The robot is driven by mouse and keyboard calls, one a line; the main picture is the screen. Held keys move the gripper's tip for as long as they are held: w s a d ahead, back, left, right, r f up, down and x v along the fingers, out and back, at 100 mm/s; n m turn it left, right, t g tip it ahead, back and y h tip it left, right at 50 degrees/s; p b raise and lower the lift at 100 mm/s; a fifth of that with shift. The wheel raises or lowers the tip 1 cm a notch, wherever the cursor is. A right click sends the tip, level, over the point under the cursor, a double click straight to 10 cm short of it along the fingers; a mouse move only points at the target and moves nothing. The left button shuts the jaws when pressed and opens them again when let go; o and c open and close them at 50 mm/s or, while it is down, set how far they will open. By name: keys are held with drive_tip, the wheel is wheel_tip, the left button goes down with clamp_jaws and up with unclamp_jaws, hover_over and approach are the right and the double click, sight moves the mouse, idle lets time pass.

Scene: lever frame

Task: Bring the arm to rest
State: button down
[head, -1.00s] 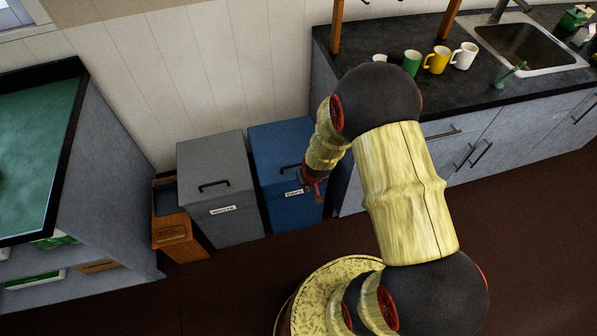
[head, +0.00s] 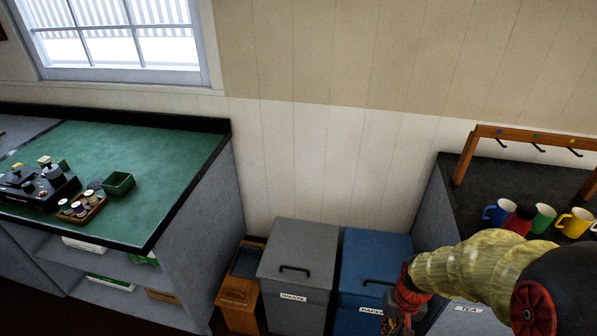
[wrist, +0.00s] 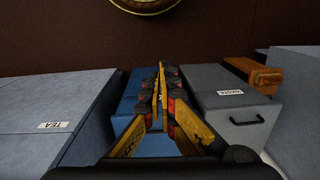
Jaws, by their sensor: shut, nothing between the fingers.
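My gripper (wrist: 160,72) shows in the wrist view with its yellow and black fingers together, tips touching and nothing between them. It hangs in the air in front of the blue bin (wrist: 132,92), which shows behind and beside the fingers. In the head view my gripper (head: 393,324) is at the bottom edge, partly cut off, in front of the right side of the blue bin (head: 375,255). My arm reaches in from the lower right, its yellow links bent down toward the gripper.
A grey bin (head: 296,250) labelled WASTE and a wooden box (head: 238,298) stand left of the blue bin. The right counter (head: 480,190) holds mugs under a wooden hook rack (head: 530,137). A green-topped bench (head: 150,170) stands left.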

drive_tip(key=s+a+r+t, duration=0.1)
drive_tip(key=s+r+t, duration=0.1)
drive_tip(key=r, duration=0.7)
drive_tip(key=s+a+r+n+t, duration=0.1)
drive_tip(key=s+a+r, duration=0.1)
drive_tip(key=r, duration=0.8)
drive_tip(key=s+a+r+n+t, duration=0.1)
drive_tip(key=s+a+r+t, duration=0.1)
drive_tip(key=r, duration=0.8)
drive_tip(key=shift+s+r+t+h, duration=0.15)
drive_tip(key=shift+s+t+h, duration=0.15)
drive_tip(key=shift+s, duration=0.45)
